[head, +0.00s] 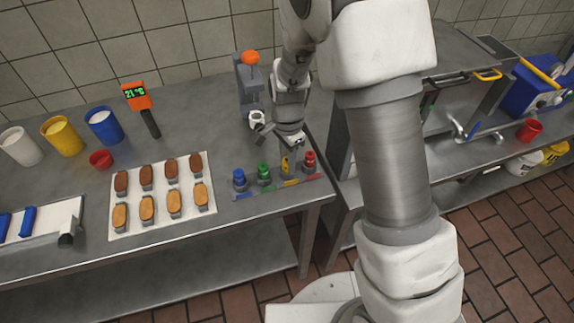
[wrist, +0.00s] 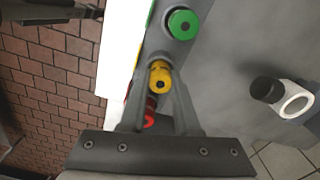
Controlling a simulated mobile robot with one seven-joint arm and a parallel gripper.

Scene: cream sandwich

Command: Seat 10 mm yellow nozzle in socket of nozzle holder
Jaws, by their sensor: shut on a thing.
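The yellow nozzle (head: 285,164) is upright between my gripper's fingers, over the yellow-marked place of the nozzle holder (head: 243,191). In the wrist view the yellow nozzle (wrist: 160,79) shows end-on between the two fingers. My gripper (head: 288,150) is shut on it, pointing down; it also fills the lower wrist view (wrist: 160,95). I cannot tell whether the nozzle's lower end is in the socket or just above it. The blue nozzle (head: 239,180), green nozzle (head: 264,174) and red nozzle (head: 309,162) stand in the same holder.
A white tray (head: 158,205) with several brown biscuits lies left of the holder. A grey stand with an orange knob (head: 250,58) and a white ring (head: 256,119) are behind. Cups and an orange thermometer (head: 136,97) stand left. The table's front edge is close to the holder.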

